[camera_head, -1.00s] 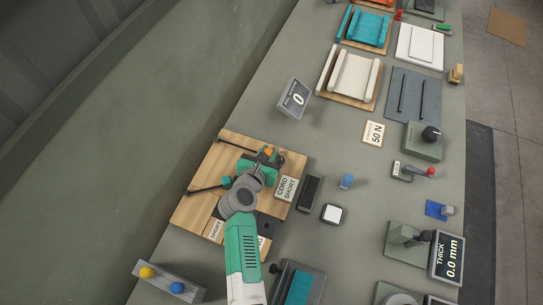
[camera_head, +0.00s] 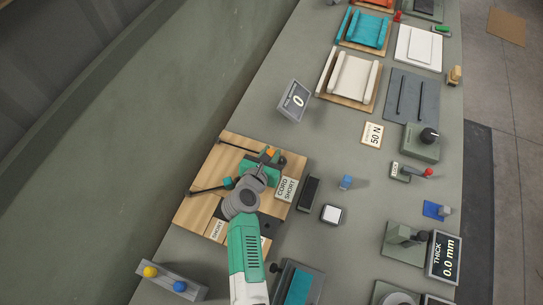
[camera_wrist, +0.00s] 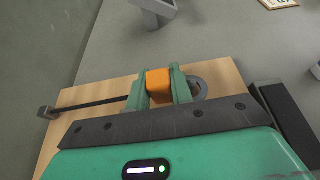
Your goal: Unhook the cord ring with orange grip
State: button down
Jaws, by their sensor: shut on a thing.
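The orange grip (camera_wrist: 159,86) of the cord ring shows between my gripper's two green fingers in the wrist view. My gripper (camera_wrist: 160,88) is shut on this orange grip. A round dark grey ring (camera_wrist: 199,86) shows just right of the fingers. In the head view the orange grip (camera_head: 268,152) is a small spot at the far end of my gripper (camera_head: 262,165), over the wooden board (camera_head: 205,190). A black cord or rod (camera_wrist: 92,103) runs left from the fingers to a dark block. Whether the ring is still on a hook is hidden.
A counter display reading 0 (camera_head: 295,100) stands behind. Bare grey bench lies between them.

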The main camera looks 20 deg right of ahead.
jog(key=shift+r+p, duration=2.5)
jog(key=shift+r, duration=0.1)
jog(key=shift+f, duration=0.1)
